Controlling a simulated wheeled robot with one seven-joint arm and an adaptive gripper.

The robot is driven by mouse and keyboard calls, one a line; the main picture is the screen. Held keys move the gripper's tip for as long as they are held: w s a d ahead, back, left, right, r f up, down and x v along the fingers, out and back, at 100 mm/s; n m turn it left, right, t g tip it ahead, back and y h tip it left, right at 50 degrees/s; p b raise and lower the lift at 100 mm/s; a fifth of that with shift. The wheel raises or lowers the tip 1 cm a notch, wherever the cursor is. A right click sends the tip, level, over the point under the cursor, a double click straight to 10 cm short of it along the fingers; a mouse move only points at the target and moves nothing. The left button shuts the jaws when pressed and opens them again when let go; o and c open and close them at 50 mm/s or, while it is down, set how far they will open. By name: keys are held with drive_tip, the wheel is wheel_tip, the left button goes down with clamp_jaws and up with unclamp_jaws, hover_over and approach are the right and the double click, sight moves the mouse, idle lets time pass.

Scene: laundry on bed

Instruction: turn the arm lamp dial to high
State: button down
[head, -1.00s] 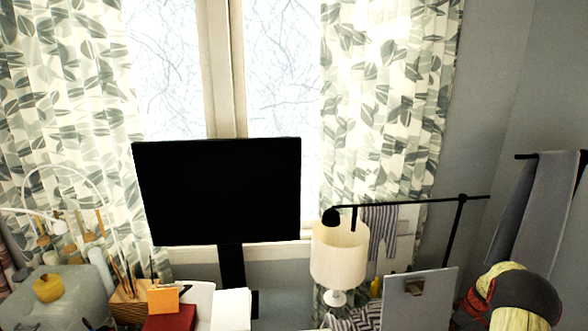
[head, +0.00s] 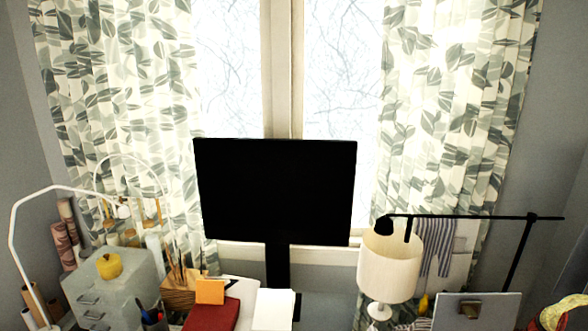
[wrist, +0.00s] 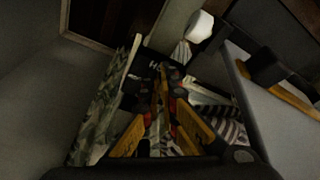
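In the head view a white lamp with a bent thin arm (head: 14,232) stands at the far left, its small head (head: 123,209) above the drawers. A black jointed arm (head: 470,217) at the right ends in a small dark head (head: 383,225) beside a cream lampshade (head: 390,268). Which of the two is the arm lamp is not certain. No dial can be made out. My gripper (wrist: 165,76) shows only in the dark wrist view. Its yellow and black fingers run together at the tips, apparently shut with nothing clear between them.
A black monitor (head: 275,190) stands centrally before the window. A grey panel (head: 490,312) stands lower right. The wrist view has a pale panel (wrist: 265,120) close on the right.

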drive_tip(key=shift+s, duration=0.1)
drive_tip(key=shift+s+b, duration=0.25)
drive_tip(key=shift+b, duration=0.05)
wheel_tip(320, 180, up, 6)
drive_tip(key=p, duration=0.1)
idle(0.5)
drive_tip(key=shift+p, duration=0.3)
